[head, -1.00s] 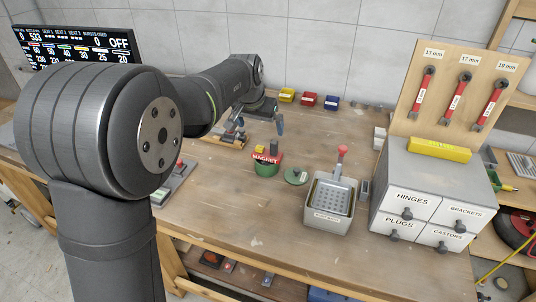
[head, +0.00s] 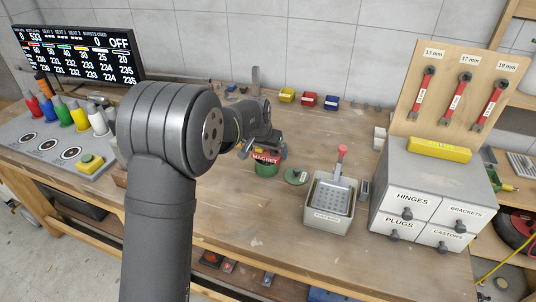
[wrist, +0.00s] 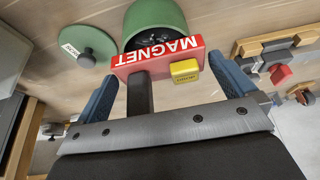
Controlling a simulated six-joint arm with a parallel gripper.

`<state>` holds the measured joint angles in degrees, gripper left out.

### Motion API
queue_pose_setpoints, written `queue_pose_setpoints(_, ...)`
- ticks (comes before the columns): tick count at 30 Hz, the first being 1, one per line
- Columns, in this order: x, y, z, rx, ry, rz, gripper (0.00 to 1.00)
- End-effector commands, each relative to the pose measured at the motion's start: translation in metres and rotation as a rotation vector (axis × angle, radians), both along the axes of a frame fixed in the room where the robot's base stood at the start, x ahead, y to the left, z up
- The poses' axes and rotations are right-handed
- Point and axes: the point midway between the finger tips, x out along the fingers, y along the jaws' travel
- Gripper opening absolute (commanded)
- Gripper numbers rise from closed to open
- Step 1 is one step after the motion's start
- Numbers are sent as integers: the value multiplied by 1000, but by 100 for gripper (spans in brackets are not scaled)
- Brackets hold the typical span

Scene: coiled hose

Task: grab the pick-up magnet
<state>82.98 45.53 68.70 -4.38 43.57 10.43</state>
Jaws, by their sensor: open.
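The pick-up magnet (head: 266,157) is a red block lettered MAGNET, at the green pot (head: 267,170) in the middle of the bench. In the wrist view the red magnet (wrist: 155,57) has a yellow piece (wrist: 185,70) on it and a dark bar running toward my gripper. The green pot (wrist: 153,18) is just behind it. My gripper (wrist: 162,68) is open, with one blue finger on each side of the magnet and gaps visible. In the head view my gripper (head: 248,148) is beside the magnet, partly hidden by my arm.
A green lid (head: 297,176) lies right of the pot. Further right stand a metal tray with a red-knobbed handle (head: 331,205) and a grey drawer cabinet (head: 425,190). Small yellow, red and blue bins (head: 309,99) line the back. Colored cones (head: 62,112) stand at left.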

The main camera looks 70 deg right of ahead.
Motion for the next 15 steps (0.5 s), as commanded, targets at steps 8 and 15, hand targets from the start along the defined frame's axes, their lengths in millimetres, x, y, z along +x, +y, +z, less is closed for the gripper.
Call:
queue_pose_setpoints(8, 0, -2, -5, -2, 0, 0, 98)
queue_pose_setpoints(15, 0, -3, -4, -2, 0, 0, 53)
